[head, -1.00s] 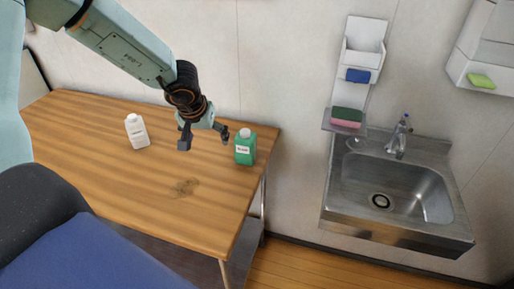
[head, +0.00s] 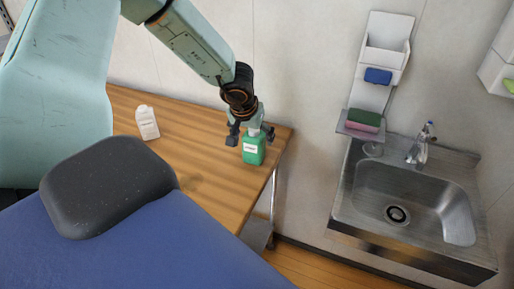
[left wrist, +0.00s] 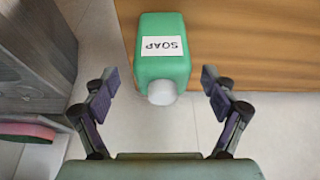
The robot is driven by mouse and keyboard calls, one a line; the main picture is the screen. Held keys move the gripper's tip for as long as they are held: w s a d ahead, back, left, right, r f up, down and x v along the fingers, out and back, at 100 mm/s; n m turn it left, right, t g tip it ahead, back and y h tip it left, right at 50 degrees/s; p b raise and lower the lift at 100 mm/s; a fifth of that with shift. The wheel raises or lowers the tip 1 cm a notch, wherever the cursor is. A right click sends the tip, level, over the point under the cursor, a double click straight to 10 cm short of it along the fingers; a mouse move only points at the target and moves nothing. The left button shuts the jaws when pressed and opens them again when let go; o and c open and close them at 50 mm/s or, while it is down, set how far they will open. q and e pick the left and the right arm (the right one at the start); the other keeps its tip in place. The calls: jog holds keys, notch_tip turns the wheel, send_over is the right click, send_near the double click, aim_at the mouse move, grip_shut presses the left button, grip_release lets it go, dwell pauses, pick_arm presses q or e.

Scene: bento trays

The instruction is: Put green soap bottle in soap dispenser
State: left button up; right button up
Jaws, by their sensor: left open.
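The green soap bottle (head: 253,154), with a white label, stands at the right end of the wooden table. My left gripper (head: 251,137) is open above it, its fingers on either side of the bottle's top. In the left wrist view the bottle (left wrist: 162,65) has its white cap between the open fingers (left wrist: 160,78), with gaps on both sides. A white open-topped wall unit (head: 388,40) hangs above the sink; it looks like the soap dispenser, and it is empty as far as I see. My right gripper is not in view.
A white bottle (head: 147,123) stands further left on the table (head: 190,150). A metal sink (head: 400,185) with a tap is at the right. A blue sponge (head: 378,76) and a green and pink sponge (head: 364,120) sit below the wall unit. The table's right edge is close to the bottle.

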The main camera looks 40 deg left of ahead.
pick_arm(q)
jog(key=x, duration=0.1)
jog(key=b+x, duration=0.1)
jog(key=x, duration=0.1)
jog(key=shift+a+f, duration=0.3)
jog(key=shift+a, duration=0.05)
jog(key=shift+w+f, duration=0.1)
jog(key=shift+f, duration=0.2)
jog(key=shift+d+r, duration=0.25)
jog(key=shift+d, duration=0.05)
jog(key=shift+a+f, duration=0.25)
jog(key=c, duration=0.5)
jog(key=shift+d+r, duration=0.2)
jog(key=c, duration=0.5)
jog(key=shift+a+f, duration=0.15)
jog(key=c, duration=0.4)
jog(key=shift+w, duration=0.1)
jog(key=shift+c, duration=1.3)
